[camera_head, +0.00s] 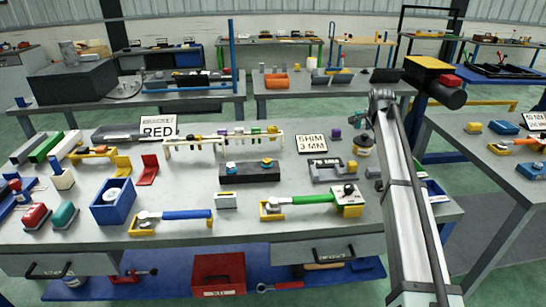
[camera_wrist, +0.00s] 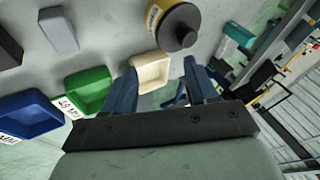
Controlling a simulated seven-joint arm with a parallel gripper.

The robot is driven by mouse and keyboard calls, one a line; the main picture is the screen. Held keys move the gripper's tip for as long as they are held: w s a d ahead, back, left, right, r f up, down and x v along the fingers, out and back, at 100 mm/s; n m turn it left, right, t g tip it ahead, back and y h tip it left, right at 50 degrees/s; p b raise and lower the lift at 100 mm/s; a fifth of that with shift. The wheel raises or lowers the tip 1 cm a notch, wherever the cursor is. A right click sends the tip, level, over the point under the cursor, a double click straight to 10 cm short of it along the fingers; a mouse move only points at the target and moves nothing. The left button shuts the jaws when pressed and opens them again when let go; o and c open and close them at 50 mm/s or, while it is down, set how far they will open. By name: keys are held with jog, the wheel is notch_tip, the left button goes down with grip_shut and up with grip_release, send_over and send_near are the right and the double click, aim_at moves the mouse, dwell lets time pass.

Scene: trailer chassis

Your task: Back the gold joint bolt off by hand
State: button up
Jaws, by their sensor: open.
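A dark block (camera_head: 250,174) sits mid-bench in the head view, with small blue and gold-coloured fittings on top. They are too small to tell which, if any, is the gold joint bolt. In the wrist view, my gripper (camera_wrist: 160,64) is open, with its two blue fingers apart. A cream tray (camera_wrist: 151,72) shows between and beyond the fingers, and I see nothing held. No gold bolt shows clearly in the wrist view. In the head view I cannot make out the gripper's fingers.
In the wrist view, a green tray (camera_wrist: 88,91) and a blue tray (camera_wrist: 28,117) are left of the fingers; a yellow-black cylinder (camera_wrist: 172,24) is above. In the head view, a blue-handled wrench (camera_head: 185,214), a green-handled wrench (camera_head: 305,199) and a blue bin (camera_head: 112,212) occupy the bench.

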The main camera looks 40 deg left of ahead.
jog(key=s+a+r+g, duration=0.3)
jog(key=s+a+g, duration=0.1)
jog(key=s+a, duration=1.25)
notch_tip(320, 180, up, 3)
jog(key=g+h, duration=0.2)
send_over(268, 160)
jog(key=shift+n, duration=0.4)
notch_tip(268, 160, down, 13)
jog(key=shift+w+f, duration=0.1)
jog(key=shift+c, duration=0.2)
jog(key=c, duration=1)
jog(key=shift+n, duration=0.4)
